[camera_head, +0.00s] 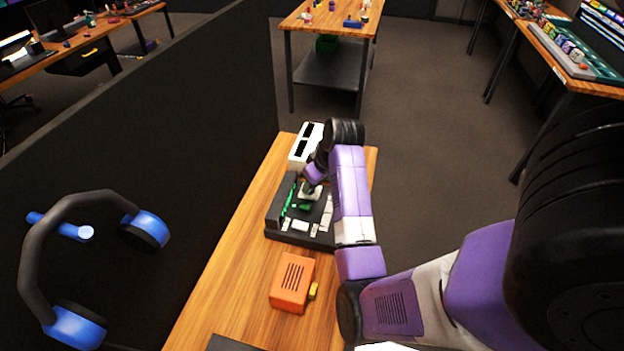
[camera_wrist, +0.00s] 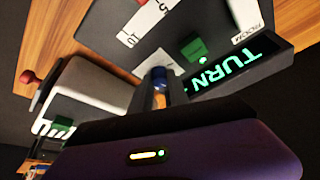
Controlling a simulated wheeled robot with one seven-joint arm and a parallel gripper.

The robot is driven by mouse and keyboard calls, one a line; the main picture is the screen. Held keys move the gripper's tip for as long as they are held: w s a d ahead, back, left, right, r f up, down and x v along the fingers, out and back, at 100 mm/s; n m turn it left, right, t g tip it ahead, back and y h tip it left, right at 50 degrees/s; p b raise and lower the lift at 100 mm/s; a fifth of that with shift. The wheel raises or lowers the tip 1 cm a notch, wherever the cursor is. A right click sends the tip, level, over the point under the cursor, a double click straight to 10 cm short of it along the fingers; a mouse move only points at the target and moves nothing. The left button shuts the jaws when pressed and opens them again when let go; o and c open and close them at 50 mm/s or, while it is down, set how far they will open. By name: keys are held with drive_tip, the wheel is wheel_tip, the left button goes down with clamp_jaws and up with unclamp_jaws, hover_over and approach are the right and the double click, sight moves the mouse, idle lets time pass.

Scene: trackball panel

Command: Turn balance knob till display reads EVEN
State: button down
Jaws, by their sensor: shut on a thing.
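A dark panel (camera_head: 279,236) stands on the wooden desk and also fills the upper part of the wrist view (camera_wrist: 100,28). Its tilted display (camera_wrist: 238,68) shows green letters reading TURN, upside down in the wrist view; the display (camera_head: 289,197) is too small to read in the head view. My gripper (camera_wrist: 158,84) is over the panel beside the display, shut on a small blue part that I take for the balance knob (camera_wrist: 160,73). The fingers and wrist hide most of it. In the head view my gripper (camera_head: 309,186) is down at the panel.
A green button (camera_wrist: 193,47) with a lit dot and white plates (camera_wrist: 141,22) are close to my fingers. A white slotted box (camera_head: 299,158) stands behind the panel, an orange box (camera_head: 291,283) in front. A dark partition (camera_head: 200,130) with blue headphones (camera_head: 75,325) borders the left.

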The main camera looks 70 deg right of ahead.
drive_tip(key=shift+a+m+g+h+p, duration=0.1)
drive_tip(key=shift+m+g+h+p, duration=0.2)
drive_tip(key=shift+m+p, duration=0.55)
drive_tip(key=shift+m, duration=0.35)
drive_tip(key=c, duration=1.3)
unclamp_jaws()
drive_tip(key=shift+o, duration=0.2)
drive_tip(key=v, duration=0.7)
drive_tip(key=shift+r+b, duration=0.3)
drive_tip(key=shift+r, duration=0.05)
